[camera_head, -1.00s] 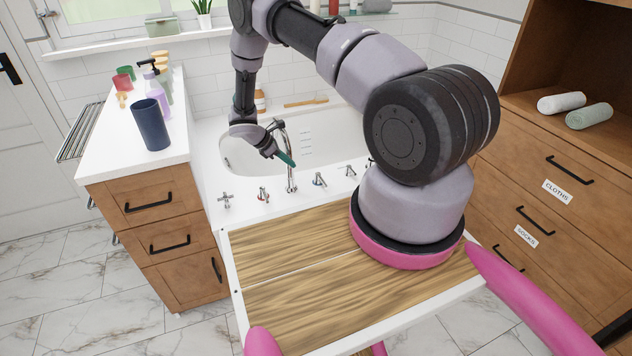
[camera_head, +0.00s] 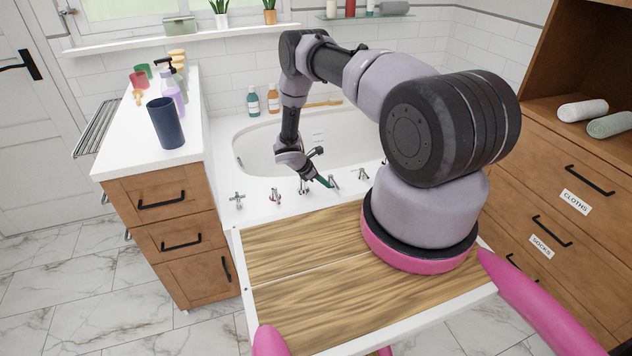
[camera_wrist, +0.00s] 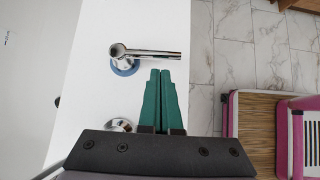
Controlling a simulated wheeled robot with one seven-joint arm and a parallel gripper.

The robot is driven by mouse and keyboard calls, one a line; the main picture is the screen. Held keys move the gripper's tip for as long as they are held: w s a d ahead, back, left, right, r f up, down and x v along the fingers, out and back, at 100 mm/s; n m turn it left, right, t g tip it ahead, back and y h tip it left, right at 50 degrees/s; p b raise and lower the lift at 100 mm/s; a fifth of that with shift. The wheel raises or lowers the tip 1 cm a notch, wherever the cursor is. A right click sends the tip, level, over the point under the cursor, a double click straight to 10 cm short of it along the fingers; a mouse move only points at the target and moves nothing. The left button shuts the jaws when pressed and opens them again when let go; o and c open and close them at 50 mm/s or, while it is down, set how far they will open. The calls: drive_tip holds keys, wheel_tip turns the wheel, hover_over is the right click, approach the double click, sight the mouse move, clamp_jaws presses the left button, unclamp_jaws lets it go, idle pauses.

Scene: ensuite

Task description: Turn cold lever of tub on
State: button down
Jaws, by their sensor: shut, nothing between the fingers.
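The cold lever (camera_wrist: 145,52) is a chrome handle on a round base with a blue ring, on the white tub rim. In the wrist view its handle points right. It also shows in the head view (camera_head: 334,181), right of the tub spout (camera_head: 304,186), partly beside my fingers. My gripper (camera_wrist: 160,74) has two green fingers pressed together, empty. In the wrist view the fingertips lie just below the handle; whether they touch it I cannot tell. In the head view my gripper (camera_head: 327,183) is low over the rim, close to the cold lever.
A red-ringed lever (camera_head: 275,194) and a cross-shaped handle (camera_head: 237,200) stand left of the spout; another chrome fitting (camera_head: 362,174) stands to the right. A wooden counter unit (camera_head: 165,225) is at the left. Drawers (camera_head: 560,220) stand at the right. The tub basin (camera_head: 255,150) is behind.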

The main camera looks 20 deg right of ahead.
drive_tip(key=shift+d+f, duration=0.15)
drive_tip(key=shift+d, duration=0.4)
drive_tip(key=shift+s+d+n+t, duration=0.2)
drive_tip(key=shift+d+n+t, duration=0.2)
drive_tip(key=shift+n, duration=0.2)
drive_tip(key=shift+s+d+n+t, duration=0.25)
drive_tip(key=shift+d+n+t, duration=0.2)
drive_tip(key=shift+n+t, duration=0.35)
drive_tip(key=shift+d, duration=1.15)
